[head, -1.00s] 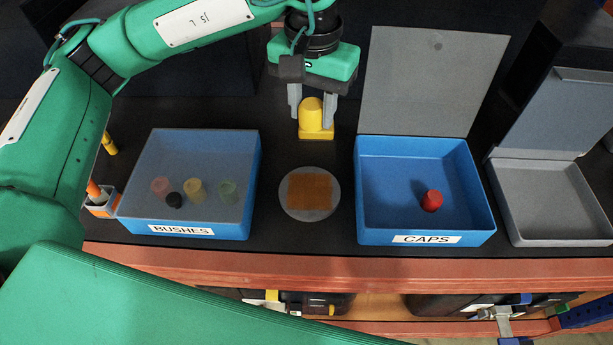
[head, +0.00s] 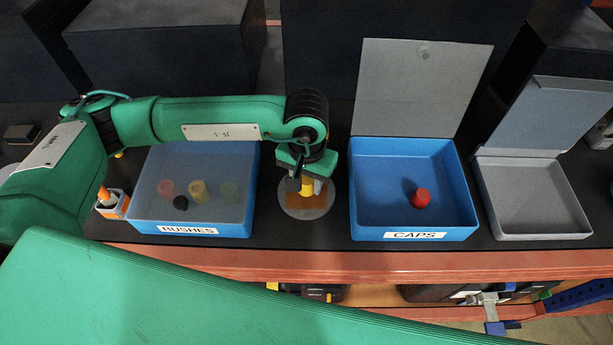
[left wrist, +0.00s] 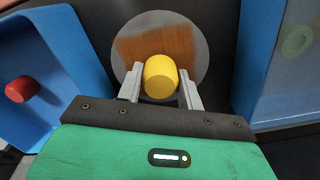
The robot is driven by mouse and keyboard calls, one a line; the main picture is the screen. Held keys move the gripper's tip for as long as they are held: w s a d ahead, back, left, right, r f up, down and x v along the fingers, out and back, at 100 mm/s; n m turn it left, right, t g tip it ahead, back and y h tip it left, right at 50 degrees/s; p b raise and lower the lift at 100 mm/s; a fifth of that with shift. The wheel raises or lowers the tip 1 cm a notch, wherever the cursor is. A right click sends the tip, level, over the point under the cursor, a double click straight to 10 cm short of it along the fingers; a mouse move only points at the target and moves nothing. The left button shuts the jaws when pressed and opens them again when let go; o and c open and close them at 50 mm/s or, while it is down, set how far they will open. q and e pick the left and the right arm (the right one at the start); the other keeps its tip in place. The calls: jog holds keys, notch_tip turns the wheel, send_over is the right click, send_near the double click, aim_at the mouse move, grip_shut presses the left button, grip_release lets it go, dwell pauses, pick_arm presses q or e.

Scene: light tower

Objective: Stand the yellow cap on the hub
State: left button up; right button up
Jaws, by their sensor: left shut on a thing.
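My left gripper (head: 307,187) is shut on the yellow cap (head: 307,188), pointing down, at the round grey disc (head: 308,214) with a brown square on top, which looks like the hub. In the left wrist view the yellow cap (left wrist: 160,77) sits between the two fingers, in front of the brown square (left wrist: 150,44) and the grey disc (left wrist: 160,18). The gripper hides part of the disc in the head view. I cannot tell whether the cap touches the brown square. My right gripper is not in view.
The blue BUSHES bin (head: 187,229) with a translucent cover stands left of the disc. The blue CAPS bin (head: 413,233) stands right, open, with a red cap (head: 420,198) inside. An empty grey box (head: 545,236) is further right. Its lid and the CAPS lid (head: 420,85) stand up behind.

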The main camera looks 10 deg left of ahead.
pick_arm(q)
jog(key=shift+f, duration=0.35)
jog(key=shift+f+b, duration=0.15)
jog(key=shift+b, duration=0.25)
jog(key=o, duration=1)
